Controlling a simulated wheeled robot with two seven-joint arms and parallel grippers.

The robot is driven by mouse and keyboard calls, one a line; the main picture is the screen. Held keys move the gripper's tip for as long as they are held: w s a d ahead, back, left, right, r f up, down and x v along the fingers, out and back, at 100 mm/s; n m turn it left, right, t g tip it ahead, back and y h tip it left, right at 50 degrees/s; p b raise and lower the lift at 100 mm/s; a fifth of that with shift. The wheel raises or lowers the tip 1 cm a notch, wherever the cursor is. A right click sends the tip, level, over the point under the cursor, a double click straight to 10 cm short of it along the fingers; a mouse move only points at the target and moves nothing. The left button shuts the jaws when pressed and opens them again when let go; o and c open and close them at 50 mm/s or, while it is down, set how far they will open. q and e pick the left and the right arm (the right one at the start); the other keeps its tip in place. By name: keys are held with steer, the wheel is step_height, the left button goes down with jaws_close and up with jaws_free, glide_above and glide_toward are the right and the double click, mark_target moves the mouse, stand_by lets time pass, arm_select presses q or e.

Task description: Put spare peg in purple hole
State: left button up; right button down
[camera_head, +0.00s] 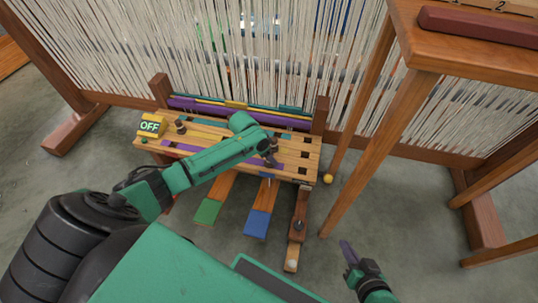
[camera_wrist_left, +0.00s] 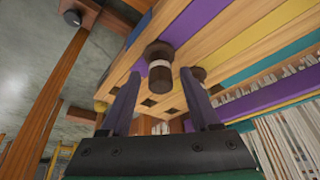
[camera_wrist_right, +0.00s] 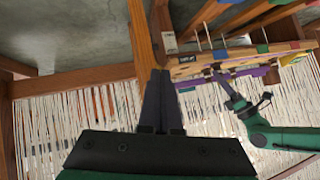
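The wooden peg board (camera_head: 225,168) has coloured stripes, including purple ones (camera_head: 187,148), and dark square holes (camera_head: 303,154). Dark brown pegs stand on it, one at the left (camera_head: 180,126) and others beside my left gripper (camera_head: 268,158). In the left wrist view a brown peg with a pale band (camera_wrist_left: 159,72) shows between the spread fingertips (camera_wrist_left: 160,80); I cannot tell whether they touch it. Which peg is the spare is unclear. The left arm hides part of the board. My right gripper (camera_head: 349,256) is shut and empty (camera_wrist_right: 160,95), away from the board.
A loom with pale threads (camera_head: 250,50) stands behind the board. A wooden table (camera_head: 430,45) with its leg stands at the right. Green (camera_head: 208,211) and blue (camera_head: 257,223) treadles and a brown lever (camera_head: 299,222) stick out in front.

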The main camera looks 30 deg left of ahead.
arm_select(q)
steer(key=shift+r, duration=0.35)
steer(key=p+v, duration=0.6)
steer(key=v, duration=0.6)
steer(key=s+d+f+g, duration=0.1)
steer(key=s+d+f, duration=0.2)
steer(key=s+d, duration=0.6)
steer(key=s+a+n+g+y, duration=0.1)
steer(key=s+n, duration=0.2)
steer(key=s, duration=0.8)
steer(key=shift+s+a+r+n, duration=0.35)
steer(key=shift+a+n, duration=0.05)
arm_select(e)
steer(key=s+d+r+g+h, duration=0.2)
steer(key=s+d+r+g, duration=0.1)
steer(key=d, duration=0.3)
steer(key=s+d+r+g+h, duration=0.3)
steer(key=d+r+g, duration=0.1)
steer(key=d, duration=0.2)
steer(key=shift+r, duration=0.15)
